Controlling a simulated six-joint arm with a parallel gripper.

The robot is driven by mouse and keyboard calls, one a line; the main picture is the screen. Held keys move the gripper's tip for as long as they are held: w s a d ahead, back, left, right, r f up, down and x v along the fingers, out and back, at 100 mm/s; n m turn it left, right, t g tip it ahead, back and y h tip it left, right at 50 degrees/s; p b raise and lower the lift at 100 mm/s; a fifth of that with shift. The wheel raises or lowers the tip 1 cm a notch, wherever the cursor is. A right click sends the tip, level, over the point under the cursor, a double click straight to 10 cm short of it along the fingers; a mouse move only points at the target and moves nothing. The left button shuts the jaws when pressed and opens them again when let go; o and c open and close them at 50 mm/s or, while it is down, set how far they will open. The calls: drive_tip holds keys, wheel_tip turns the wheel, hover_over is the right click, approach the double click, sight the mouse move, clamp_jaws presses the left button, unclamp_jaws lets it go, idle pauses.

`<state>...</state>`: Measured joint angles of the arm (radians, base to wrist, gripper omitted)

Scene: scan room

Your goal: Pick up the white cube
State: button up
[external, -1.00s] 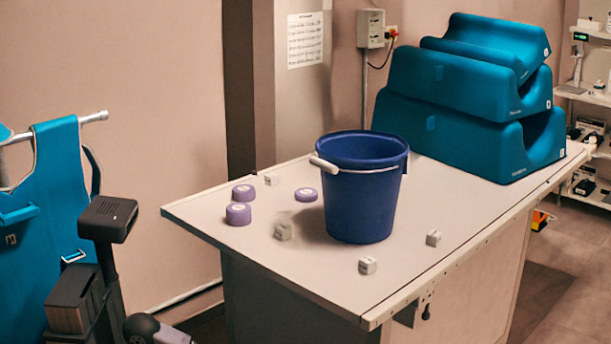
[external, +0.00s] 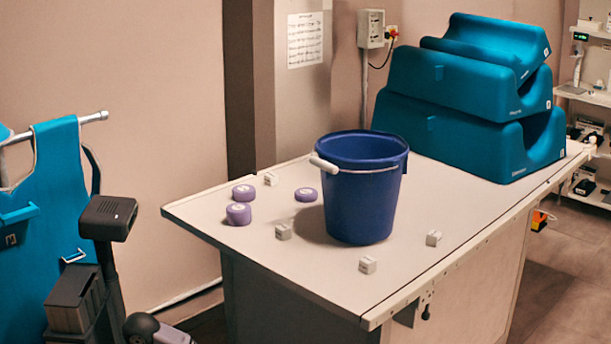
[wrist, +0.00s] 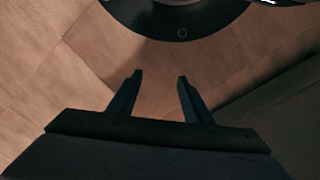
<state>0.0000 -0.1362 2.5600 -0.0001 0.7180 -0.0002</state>
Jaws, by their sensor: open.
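Several small pale cubes lie apart on the table. One white cube (external: 283,232) is just left of the bucket, another (external: 367,265) is near the front edge, another (external: 433,238) is right of the bucket, and another (external: 270,179) is at the back left. I cannot tell which one the task names. In the wrist view my gripper (wrist: 160,76) is open and empty, with bare floor between and beyond its fingers. No cube shows in the wrist view, and I cannot make out my gripper in the external view.
A blue bucket (external: 362,195) stands mid-table. Several purple rolls, among them one large roll (external: 238,214), lie at the table's left. Teal foam blocks (external: 465,90) are stacked at the far right end. The table's (external: 330,290) front left surface is clear.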

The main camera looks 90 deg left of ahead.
wheel_tip(320, 180, up, 31)
drive_tip(key=p, duration=3.1)
drive_tip(key=w+d+r+p, duration=0.9)
drive_tip(key=d+r+p, duration=0.45)
drive_tip(key=p, duration=0.95)
wheel_tip(320, 180, up, 28)
drive_tip(key=n+p, duration=0.8)
drive_tip(key=p, duration=1.2)
hover_over(283, 226)
drive_tip(key=d, duration=0.1)
drive_tip(key=shift+s+r, duration=0.1)
drive_tip(key=shift+s, duration=0.05)
drive_tip(key=shift+a+m, duration=0.35)
drive_tip(key=shift+m, duration=0.05)
drive_tip(key=shift+d+f+p, duration=0.1)
drive_tip(key=shift+f+p, duration=0.2)
drive_tip(key=shift+f, duration=0.4)
drive_tip(key=shift+w+f+p, duration=0.2)
drive_tip(key=shift+f+p, duration=0.95)
drive_tip(key=shift+f, duration=1.9)
